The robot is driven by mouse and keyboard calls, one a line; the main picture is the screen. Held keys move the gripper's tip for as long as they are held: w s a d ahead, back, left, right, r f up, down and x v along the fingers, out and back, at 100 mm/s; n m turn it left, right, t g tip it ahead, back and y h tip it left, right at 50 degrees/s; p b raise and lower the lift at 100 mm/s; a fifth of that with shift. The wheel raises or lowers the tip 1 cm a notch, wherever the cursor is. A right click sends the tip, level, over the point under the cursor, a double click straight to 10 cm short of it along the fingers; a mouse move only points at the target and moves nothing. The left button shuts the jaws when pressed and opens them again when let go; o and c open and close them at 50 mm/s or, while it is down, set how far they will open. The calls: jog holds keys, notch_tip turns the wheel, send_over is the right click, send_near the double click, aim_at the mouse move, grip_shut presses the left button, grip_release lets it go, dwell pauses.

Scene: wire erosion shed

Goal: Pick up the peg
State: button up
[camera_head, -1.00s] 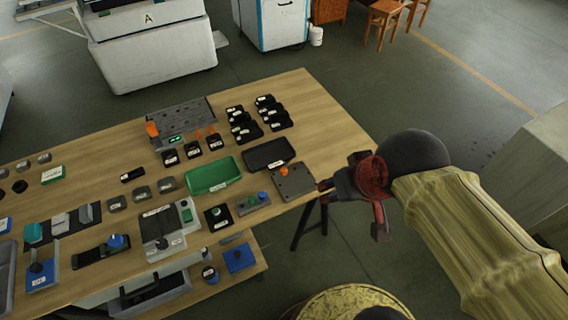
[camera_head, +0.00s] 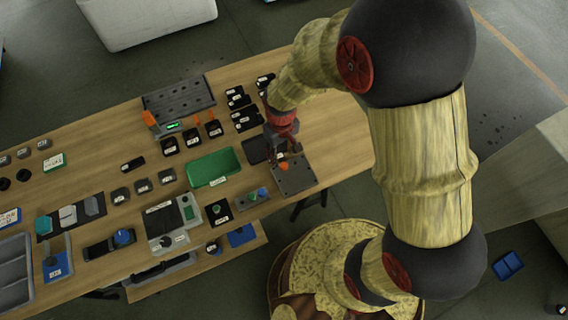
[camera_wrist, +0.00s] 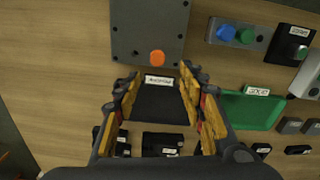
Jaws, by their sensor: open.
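An orange round-topped piece, likely the peg (camera_head: 284,166), stands on a dark grey plate (camera_head: 296,182) near the table's right edge. In the wrist view the orange top (camera_wrist: 157,58) sits near the edge of the grey plate (camera_wrist: 150,25), just beyond my fingertips. My gripper (camera_head: 282,150) hangs above the table, beside the plate. In the wrist view my gripper (camera_wrist: 159,76) is open and empty, fingers spread either side of a labelled black tray (camera_wrist: 160,102) lying below. How high the fingertips are is hard to tell.
A green tray (camera_head: 212,168) lies left of the black tray. Several small black bins (camera_head: 240,100) stand behind. Other orange pieces (camera_head: 148,118) stand near a dark perforated block (camera_head: 180,98). Fixtures crowd the table's front left; bare wood (camera_head: 340,130) lies right of my gripper.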

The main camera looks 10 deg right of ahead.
aim_at(284, 165)
jog(key=f, duration=0.2)
jog(key=f+b, duration=0.1)
jog(key=f, duration=0.2)
jog(key=f+b, duration=0.1)
jog(key=f, duration=0.1)
jog(key=shift+s+d+f, duration=0.2)
jog(key=shift+s+d, duration=0.05)
jog(key=shift+d, duration=0.05)
jog(key=shift+r, duration=0.1)
jog(key=shift+c, duration=0.3)
jog(key=c, duration=1)
jog(key=shift+o, duration=0.2)
